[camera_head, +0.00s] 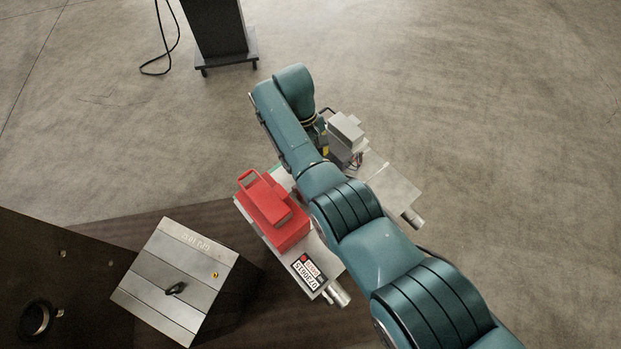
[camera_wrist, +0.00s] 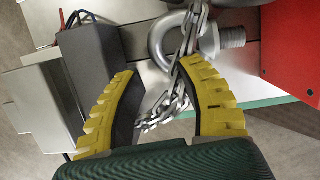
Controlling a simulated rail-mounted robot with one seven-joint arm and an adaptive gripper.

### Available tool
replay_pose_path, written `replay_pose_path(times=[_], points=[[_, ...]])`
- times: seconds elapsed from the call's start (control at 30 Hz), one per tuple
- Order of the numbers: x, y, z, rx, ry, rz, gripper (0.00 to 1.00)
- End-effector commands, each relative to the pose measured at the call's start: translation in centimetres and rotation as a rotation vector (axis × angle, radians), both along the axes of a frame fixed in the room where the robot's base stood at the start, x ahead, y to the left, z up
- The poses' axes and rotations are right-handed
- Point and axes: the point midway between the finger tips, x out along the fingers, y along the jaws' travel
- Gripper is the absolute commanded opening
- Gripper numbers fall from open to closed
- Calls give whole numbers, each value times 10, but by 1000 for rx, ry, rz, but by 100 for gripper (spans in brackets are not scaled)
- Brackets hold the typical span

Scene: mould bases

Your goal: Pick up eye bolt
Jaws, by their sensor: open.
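A chain (camera_wrist: 183,75) passes by or through the ring and hangs down between my fingers; I cannot tell which. My gripper (camera_wrist: 157,70) is open, its yellow-padded fingers spread and apart. The ring lies just beyond the fingertips, with the right fingertip close to it. Nothing is clearly held. In the head view my arm hides the eye bolt and most of the gripper.
A red toolbox (camera_head: 272,212) stands on the metal platform (camera_head: 398,188); its red side (camera_wrist: 292,45) shows right of the bolt. Grey blocks (camera_head: 346,131) stand close by, including a dark block (camera_wrist: 93,75) beside my left finger. A mould base (camera_head: 190,262) stands lower left.

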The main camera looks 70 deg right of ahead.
Motion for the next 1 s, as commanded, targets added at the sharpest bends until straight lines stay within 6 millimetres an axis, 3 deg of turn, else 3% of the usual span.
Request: replay_pose_path(times=[0.37, 0.67, 0.87, 1.0], points=[[-19, 10, -49, -1, -2, 1, 37], [-19, 10, -51, -1, -2, 1, 38], [-19, 10, -51, -1, -2, 1, 0], [-19, 10, -51, -1, -2, 1, 0]])
